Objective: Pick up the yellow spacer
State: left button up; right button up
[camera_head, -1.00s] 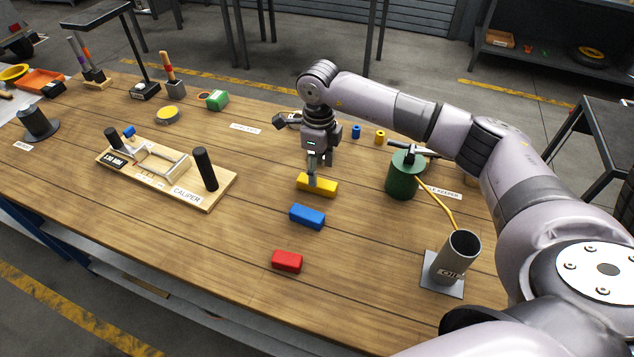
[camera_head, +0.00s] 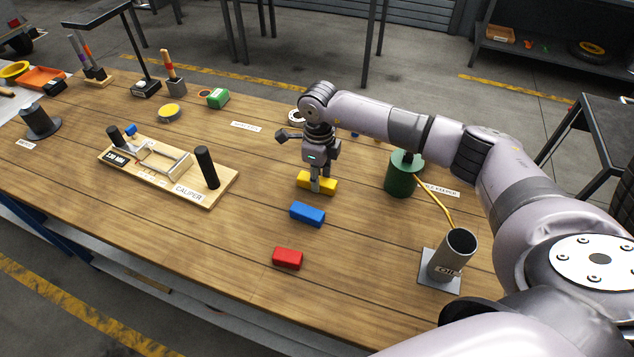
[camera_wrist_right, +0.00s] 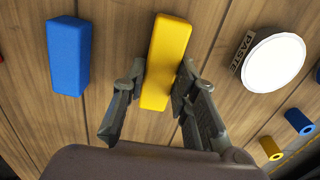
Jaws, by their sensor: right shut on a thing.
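The yellow spacer (camera_head: 328,185) is a rectangular block on the wooden bench. It also shows in the right wrist view (camera_wrist_right: 167,52), running lengthwise between the fingers. My right gripper (camera_head: 315,186) points down over the spacer. In the wrist view its two fingers (camera_wrist_right: 158,85) are closed against the long sides of the spacer. In the head view the spacer looks level and at or very near the bench top; I cannot tell whether it is clear of the wood. My left gripper is not in view.
A blue block (camera_head: 307,214) and a red block (camera_head: 287,258) lie nearer on the bench. The green oil can (camera_head: 402,178) and grey holder (camera_head: 455,256) stand to the right. The caliper board (camera_head: 222,190) is at the left. Bare wood lies between it and the blocks.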

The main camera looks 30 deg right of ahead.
grip_shut()
jog(key=shift+r, duration=0.1)
